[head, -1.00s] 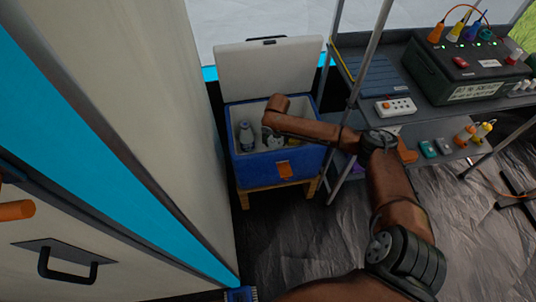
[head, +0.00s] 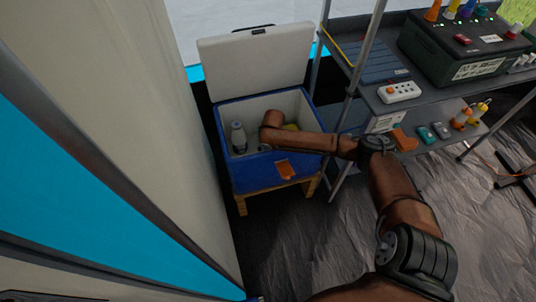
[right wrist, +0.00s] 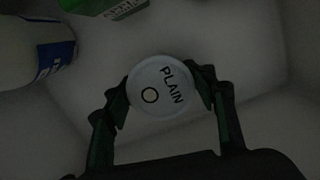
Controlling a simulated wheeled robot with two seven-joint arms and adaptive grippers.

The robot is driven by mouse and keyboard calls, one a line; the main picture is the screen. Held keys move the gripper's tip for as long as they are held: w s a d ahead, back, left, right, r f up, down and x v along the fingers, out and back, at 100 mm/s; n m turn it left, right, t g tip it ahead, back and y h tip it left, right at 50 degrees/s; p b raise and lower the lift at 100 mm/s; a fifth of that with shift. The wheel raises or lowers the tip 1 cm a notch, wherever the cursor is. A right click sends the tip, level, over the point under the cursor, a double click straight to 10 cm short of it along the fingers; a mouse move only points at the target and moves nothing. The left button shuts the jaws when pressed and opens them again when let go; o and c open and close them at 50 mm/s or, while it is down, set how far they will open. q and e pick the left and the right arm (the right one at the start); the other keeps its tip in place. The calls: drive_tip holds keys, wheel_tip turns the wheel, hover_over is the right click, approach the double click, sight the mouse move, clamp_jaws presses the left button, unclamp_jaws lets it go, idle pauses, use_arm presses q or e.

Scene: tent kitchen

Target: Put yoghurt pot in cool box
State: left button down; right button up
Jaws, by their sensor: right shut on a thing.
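The cool box (head: 250,177) is blue with a pale lining, and its white lid (head: 258,65) stands open at the back. My right arm reaches over its front right side, with the wrist down inside. In the right wrist view my right gripper (right wrist: 160,88) is shut on the yoghurt pot (right wrist: 152,84), a round pot whose white lid reads PLAIN. The box's pale walls surround it. I cannot tell whether the pot touches the box floor. The head view hides the pot behind my wrist. My left gripper is out of view.
A bottle (head: 238,138) stands in the left of the box; its blue label shows in the right wrist view (right wrist: 52,58). A green pack (right wrist: 112,8) lies beyond the pot. A metal shelf (head: 350,62) stands close right, and a beige panel (head: 165,110) left.

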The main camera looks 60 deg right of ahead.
drive_tip(key=shift+r, duration=0.1)
drive_tip(key=shift+f, duration=0.2)
drive_tip(key=o, duration=1.3)
drive_tip(key=shift+o, duration=0.2)
drive_tip(key=shift+r, duration=0.1)
drive_tip(key=shift+r, duration=0.25)
drive_tip(key=r+p, duration=0.1)
drive_tip(key=r, duration=0.1)
drive_tip(key=r+p, duration=0.1)
drive_tip(key=r, duration=0.1)
drive_tip(key=r+p, duration=0.1)
drive_tip(key=r, duration=0.1)
drive_tip(key=shift+s+a+r+p, duration=0.15)
drive_tip(key=shift+a+r+p, duration=0.1)
drive_tip(key=shift+p, duration=0.1)
use_arm(q)
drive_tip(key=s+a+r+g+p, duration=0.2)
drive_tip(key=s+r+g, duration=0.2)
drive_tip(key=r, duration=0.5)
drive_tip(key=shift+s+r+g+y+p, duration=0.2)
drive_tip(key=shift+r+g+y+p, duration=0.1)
drive_tip(key=shift+p, duration=0.05)
use_arm(e)
drive_tip(key=shift+s+a+r, duration=0.15)
drive_tip(key=shift+r, duration=1.15)
drive_tip(key=shift+s+a+r, duration=0.15)
drive_tip(key=shift+r, duration=1.1)
